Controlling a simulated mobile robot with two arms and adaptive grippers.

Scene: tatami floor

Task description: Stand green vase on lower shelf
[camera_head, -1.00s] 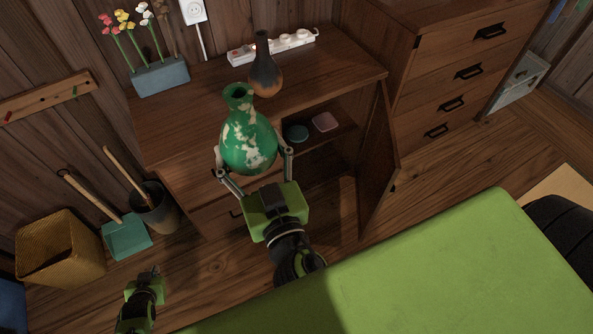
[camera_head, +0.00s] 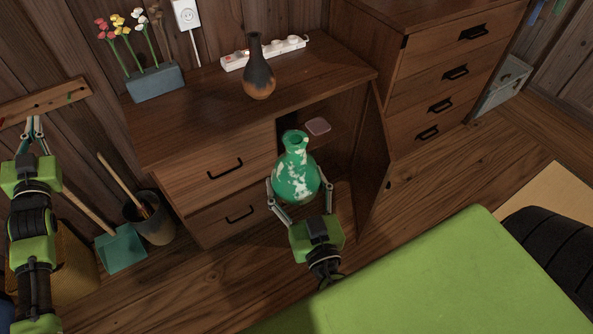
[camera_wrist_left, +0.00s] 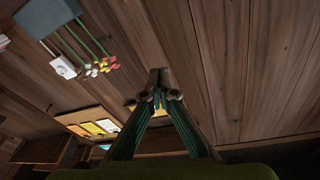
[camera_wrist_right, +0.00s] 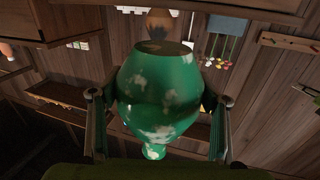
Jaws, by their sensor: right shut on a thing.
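The green vase (camera_head: 296,178), with pale blotches and a narrow neck, stands roughly upright in the head view. My right gripper (camera_head: 298,190) is shut on its body, one finger on each side, in front of the open cabinet compartment. The vase also fills the middle of the right wrist view (camera_wrist_right: 158,95). Inside the compartment, a shelf (camera_head: 338,150) shows beside the vase, and the lower shelf (camera_head: 340,195) is dim and mostly hidden behind the vase. My left gripper (camera_head: 36,126) is at the far left by the wall, fingertips together; it also shows in the left wrist view (camera_wrist_left: 158,88).
A dark brown vase (camera_head: 258,75), a power strip (camera_head: 265,53) and a flower planter (camera_head: 155,83) stand on the cabinet top. The open door (camera_head: 373,165) bounds the compartment on the right. A pink dish (camera_head: 318,127) lies inside. A bin (camera_head: 152,215) and dustpan (camera_head: 121,248) stand left.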

